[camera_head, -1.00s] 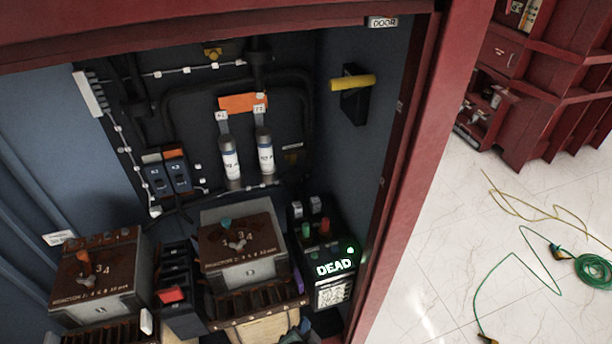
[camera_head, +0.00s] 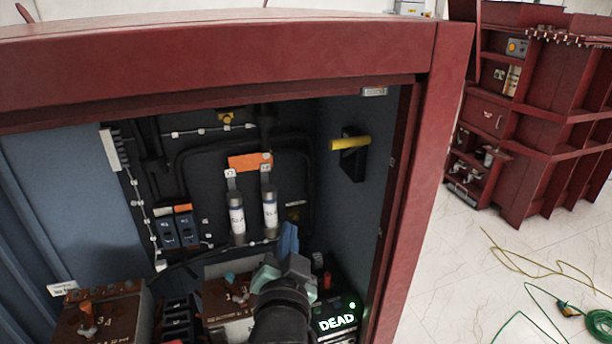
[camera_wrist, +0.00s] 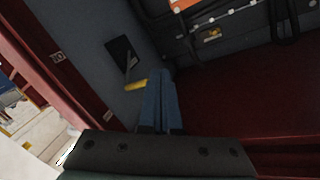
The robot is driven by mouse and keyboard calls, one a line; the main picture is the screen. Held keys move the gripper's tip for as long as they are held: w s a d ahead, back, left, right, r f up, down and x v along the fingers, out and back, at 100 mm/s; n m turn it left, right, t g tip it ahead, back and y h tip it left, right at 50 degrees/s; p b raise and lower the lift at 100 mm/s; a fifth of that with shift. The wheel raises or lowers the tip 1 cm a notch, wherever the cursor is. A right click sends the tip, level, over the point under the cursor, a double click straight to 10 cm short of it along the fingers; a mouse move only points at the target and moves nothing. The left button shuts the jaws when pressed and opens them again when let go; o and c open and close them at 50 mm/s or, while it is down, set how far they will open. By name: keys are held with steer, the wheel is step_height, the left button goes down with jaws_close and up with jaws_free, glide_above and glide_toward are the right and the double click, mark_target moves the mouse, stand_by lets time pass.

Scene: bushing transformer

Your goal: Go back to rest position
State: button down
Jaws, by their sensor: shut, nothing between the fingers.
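My gripper (camera_head: 288,240) is in front of the open cabinet, over its lower middle, with its blue fingers pointing up. In the wrist view the two blue fingers (camera_wrist: 160,102) lie side by side, closed together with nothing between them. My arm hides part of the right brown reactor block (camera_head: 225,292) and the top left of the box with the lit DEAD display (camera_head: 336,322). A yellow handle (camera_head: 350,143) on a black plate is on the right inner wall; in the wrist view the handle (camera_wrist: 135,85) appears just left of the fingers.
The red cabinet frame (camera_head: 415,190) borders the opening at right and above. Two grey-white cylinders (camera_head: 269,207) hang on the back panel. A left reactor block (camera_head: 105,310) stands below. A green cable (camera_head: 535,305) lies on the open floor; a red shelf unit (camera_head: 540,120) stands beyond.

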step_height(320, 180, up, 14)
steer(key=s+d+n+t, duration=0.1)
steer(key=s+t, duration=0.1)
steer(key=t, duration=0.1)
steer(key=s+d+r+n+t, duration=0.1)
steer(key=s+r+n+t, duration=0.1)
steer(key=s+r, duration=0.6)
steer(key=s+r+n+t, duration=0.3)
steer(key=s+r+t, duration=0.2)
steer(key=r, duration=1)
steer(key=s, duration=0.3)
steer(key=shift+s+d+r, duration=0.3)
steer(key=shift+d+r, duration=0.1)
steer(key=shift+f, duration=0.1)
